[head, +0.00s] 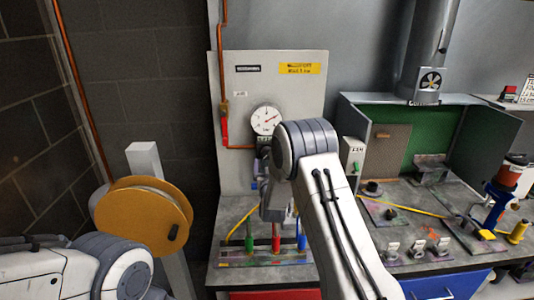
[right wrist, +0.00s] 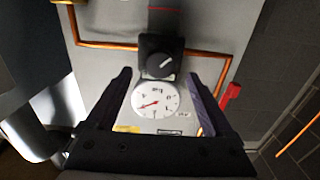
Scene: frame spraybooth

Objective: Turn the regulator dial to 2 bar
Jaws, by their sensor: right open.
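The regulator dial (right wrist: 160,65) is a round black knob with a white mark, on a dark block on a pale panel. It shows in the right wrist view, between and beyond my fingertips. The round white gauge (right wrist: 155,99) with a red needle sits beside it, upside down there. In the head view the gauge (head: 265,120) is upright, its needle pointing right and slightly up; the numbers are too small to read. My right gripper (right wrist: 159,76) is open and empty, its fingers either side of the dial's line. In the head view my right wrist largely hides the dial.
Copper pipes and a red valve lever (head: 225,130) run left of the gauge. Below stands a rack (head: 262,253) with coloured fittings. An orange reel (head: 143,222) is at left. A spray booth (head: 435,135) and cluttered bench lie to the right.

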